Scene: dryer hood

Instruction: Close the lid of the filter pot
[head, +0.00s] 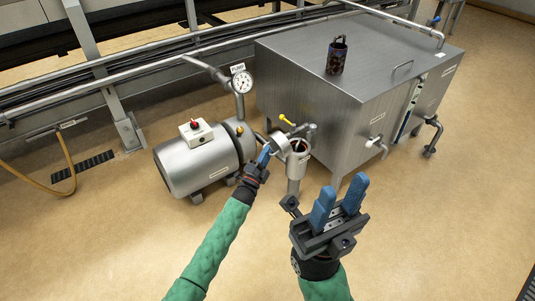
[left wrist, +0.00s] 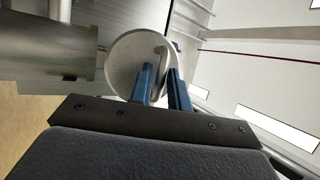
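The filter pot (head: 295,169) is a small upright steel cylinder with its mouth uncovered, between the pump and the big tank. Its round steel lid (head: 279,143) stands raised and tilted at the left of the mouth. My left gripper (head: 265,153) is at the lid's left side. In the left wrist view the lid (left wrist: 128,62) is a pale disc behind the blue fingertips (left wrist: 160,84). My right gripper (head: 338,204) is open and empty, in front of and right of the pot.
A motor pump (head: 195,158) with a gauge (head: 242,82) stands left of the pot. A large steel tank (head: 305,97) stands behind and right, carrying a dark container (head: 337,56). A yellow-handled valve (head: 287,119) is just behind the pot. The floor in front is clear.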

